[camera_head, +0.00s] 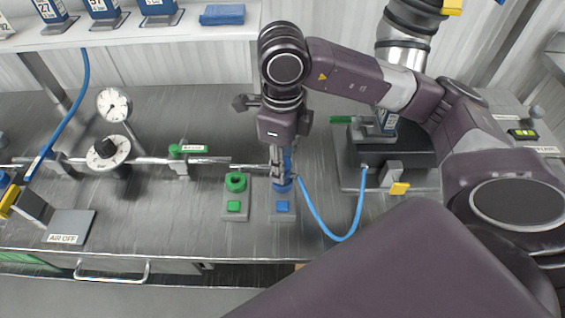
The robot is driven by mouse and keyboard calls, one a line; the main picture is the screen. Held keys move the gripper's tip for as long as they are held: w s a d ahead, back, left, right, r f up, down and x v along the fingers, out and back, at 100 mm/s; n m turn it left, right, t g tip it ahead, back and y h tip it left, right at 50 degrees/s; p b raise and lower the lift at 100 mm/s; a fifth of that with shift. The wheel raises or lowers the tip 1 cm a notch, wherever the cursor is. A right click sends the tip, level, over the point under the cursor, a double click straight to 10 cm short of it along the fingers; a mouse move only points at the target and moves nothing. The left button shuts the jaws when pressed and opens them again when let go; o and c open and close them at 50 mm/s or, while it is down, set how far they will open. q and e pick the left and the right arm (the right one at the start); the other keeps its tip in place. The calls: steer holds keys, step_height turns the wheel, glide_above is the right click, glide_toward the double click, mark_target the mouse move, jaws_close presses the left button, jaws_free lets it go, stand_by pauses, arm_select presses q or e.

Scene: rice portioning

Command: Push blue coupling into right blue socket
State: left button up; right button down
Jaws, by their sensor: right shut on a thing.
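My right gripper (281,172) reaches down over the bench and is shut on the blue coupling (283,186). A blue hose (343,238) runs from beside the coupling, loops over the bench and rises to the right. The coupling is upright directly at the blue socket plate (283,217), which carries a blue square. The gripper and coupling hide the socket's opening, so I cannot tell how deep the coupling sits. My left gripper is not in view.
A green ring socket (235,182) stands just left of the blue one. A metal pipe with a green-handled valve (187,150) and gauges (114,104) lies further left. A dark machine block (385,155) stands right. The bench front is mostly clear.

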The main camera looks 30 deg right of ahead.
steer(key=shift+f+b, duration=0.55)
steer(key=shift+b, duration=0.05)
stand_by(0.6)
steer(key=c, duration=1)
jaws_free()
steer(key=shift+r, duration=0.15)
steer(key=shift+r+p, duration=2)
steer(key=shift+r, duration=0.95)
